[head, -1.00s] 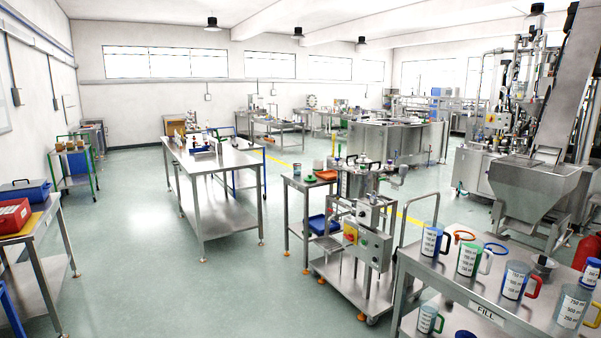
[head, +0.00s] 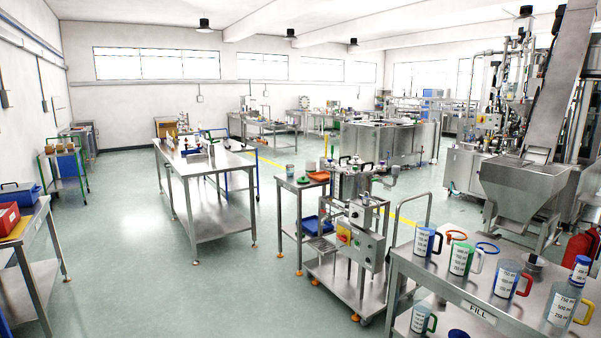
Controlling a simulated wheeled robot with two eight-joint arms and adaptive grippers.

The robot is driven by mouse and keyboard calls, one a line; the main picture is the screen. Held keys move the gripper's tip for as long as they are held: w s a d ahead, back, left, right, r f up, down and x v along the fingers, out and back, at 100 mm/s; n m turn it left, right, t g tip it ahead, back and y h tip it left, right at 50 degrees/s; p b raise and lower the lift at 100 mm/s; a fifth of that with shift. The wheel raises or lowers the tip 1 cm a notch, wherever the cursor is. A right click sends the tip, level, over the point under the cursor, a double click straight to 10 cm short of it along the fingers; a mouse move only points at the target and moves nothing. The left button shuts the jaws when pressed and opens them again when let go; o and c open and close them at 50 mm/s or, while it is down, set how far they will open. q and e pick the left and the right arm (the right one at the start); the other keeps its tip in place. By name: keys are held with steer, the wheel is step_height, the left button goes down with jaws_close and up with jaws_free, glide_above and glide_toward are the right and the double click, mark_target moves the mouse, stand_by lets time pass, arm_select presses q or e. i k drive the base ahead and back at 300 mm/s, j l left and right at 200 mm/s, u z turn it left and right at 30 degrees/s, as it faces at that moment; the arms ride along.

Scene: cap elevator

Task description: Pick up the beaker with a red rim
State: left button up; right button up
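Several graduated beakers stand upright on the steel table (head: 449,283) at the lower right in the head view. One beaker with a red handle (head: 506,281) stands near the middle of that table; its rim is too small to tell its colour surely. Neither of my grippers shows.
A wheeled steel machine cart (head: 352,240) stands left of the beaker table. A long steel table (head: 205,165) is further left. Open floor (head: 140,250) lies in the left middle. A hopper (head: 530,185) stands behind the beakers.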

mark_target(290, 169)
steer(key=i+j+u, duration=0.2)
steer(key=i, duration=0.2)
steer(key=i+j+u, duration=0.2)
steer(key=i, duration=0.2)
steer(key=i+u, duration=0.3)
steer(key=i, duration=2.1)
steer(key=i+z, duration=0.25)
steer(key=i, duration=0.2)
steer(key=i+j+z, duration=0.2)
steer(key=i, duration=0.25)
steer(key=i+j+z, duration=0.25)
steer(key=i, duration=0.2)
steer(key=i+j+z, duration=0.25)
steer(key=i, duration=0.15)
steer(key=i+j+z, duration=0.2)
steer(key=z, duration=0.25)
steer(key=i+j+z, duration=0.35)
steer(key=z, duration=0.15)
steer(key=i+j+z, duration=0.25)
steer(key=j+z, duration=0.2)
steer(key=i+j+z, duration=0.1)
steer(key=j+z, duration=0.35)
steer(key=i+j+z, duration=0.2)
steer(key=i+j, duration=0.15)
steer(key=j, duration=0.25)
